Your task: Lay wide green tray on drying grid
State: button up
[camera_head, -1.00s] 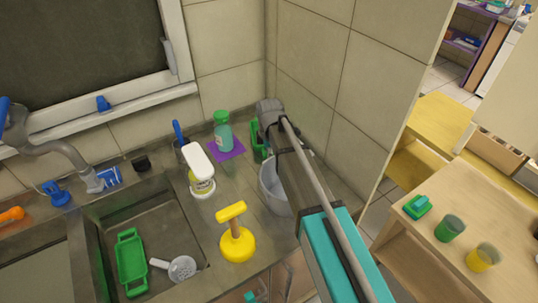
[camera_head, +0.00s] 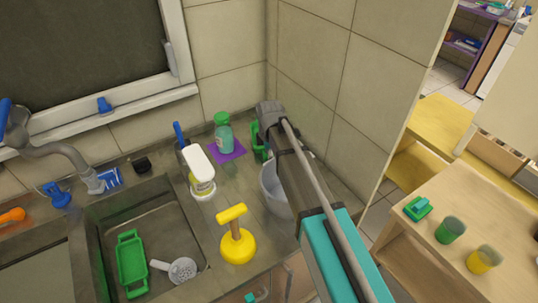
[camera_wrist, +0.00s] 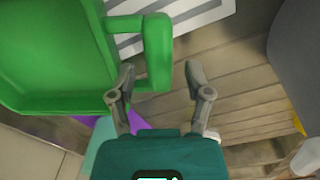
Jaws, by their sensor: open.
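A green tray (camera_wrist: 50,55) with a looped end handle (camera_wrist: 158,50) fills the upper left of the wrist view. In the head view, only a strip of green (camera_head: 258,142) shows beside my arm near the wall corner. My gripper (camera_wrist: 160,70) is open, one finger on each side of the handle's outer bar; the left fingertip is by the handle opening. I cannot tell whether they touch it. A white grid with dark slots (camera_wrist: 205,15) shows behind the tray's handle. Another green tray (camera_head: 132,262) with end handles lies in the sink.
A grey bucket (camera_head: 272,188) stands close beside my arm. The wall corner is close behind.

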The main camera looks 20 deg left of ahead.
notch_tip(320, 180, up, 12)
jog(key=p, duration=1.1)
jog(key=shift+p, duration=0.35)
jog(key=shift+f, duration=0.1)
